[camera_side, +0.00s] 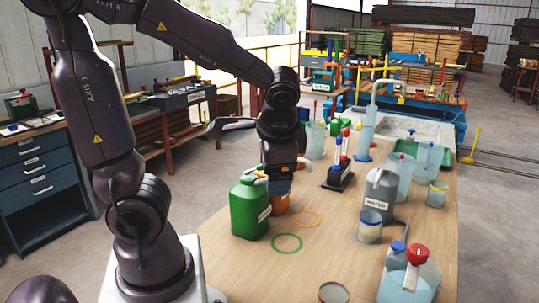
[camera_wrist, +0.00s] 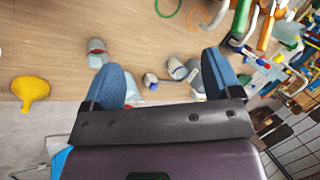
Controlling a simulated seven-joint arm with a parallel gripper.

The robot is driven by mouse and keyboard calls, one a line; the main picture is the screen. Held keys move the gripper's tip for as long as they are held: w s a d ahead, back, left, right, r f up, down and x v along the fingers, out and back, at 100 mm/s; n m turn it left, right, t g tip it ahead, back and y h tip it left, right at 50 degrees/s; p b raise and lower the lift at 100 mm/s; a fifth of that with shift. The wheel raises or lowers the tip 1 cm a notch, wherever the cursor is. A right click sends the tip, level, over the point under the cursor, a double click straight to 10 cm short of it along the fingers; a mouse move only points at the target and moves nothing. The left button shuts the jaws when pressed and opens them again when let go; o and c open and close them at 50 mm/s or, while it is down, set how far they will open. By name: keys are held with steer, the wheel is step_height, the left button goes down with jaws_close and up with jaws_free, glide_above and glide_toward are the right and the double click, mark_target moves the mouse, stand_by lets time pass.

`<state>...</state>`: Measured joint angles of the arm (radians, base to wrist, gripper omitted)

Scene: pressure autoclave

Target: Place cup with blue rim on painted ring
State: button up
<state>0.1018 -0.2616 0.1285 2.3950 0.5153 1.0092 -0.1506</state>
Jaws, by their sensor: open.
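The cup with a blue rim (camera_side: 369,228) stands upright on the wooden table, right of the painted rings in the side view. It appears to be the small cup (camera_wrist: 176,68) between my fingers' directions in the wrist view. A green painted ring (camera_side: 274,243) and an orange painted ring (camera_side: 318,219) lie flat and empty on the table. They show at the top of the wrist view, green (camera_wrist: 158,8) and orange (camera_wrist: 189,20). My gripper (camera_side: 283,178) is open and empty, above the table by the green jug, left of the cup. Its blue fingers (camera_wrist: 164,80) are spread wide.
A green jug (camera_side: 249,210) stands left of the rings. A grey jug (camera_side: 380,190) is close behind the cup. A tube rack (camera_side: 339,176) is farther back.

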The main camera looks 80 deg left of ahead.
steer(key=s+d+r+n+t+h, duration=0.1)
steer(key=s+d+r+t+h, duration=0.2)
steer(key=d+r+t+h, duration=0.1)
steer(key=d+r+t, duration=0.1)
steer(key=d+r, duration=0.1)
steer(key=d, duration=0.1)
steer(key=shift+d+h, duration=0.3)
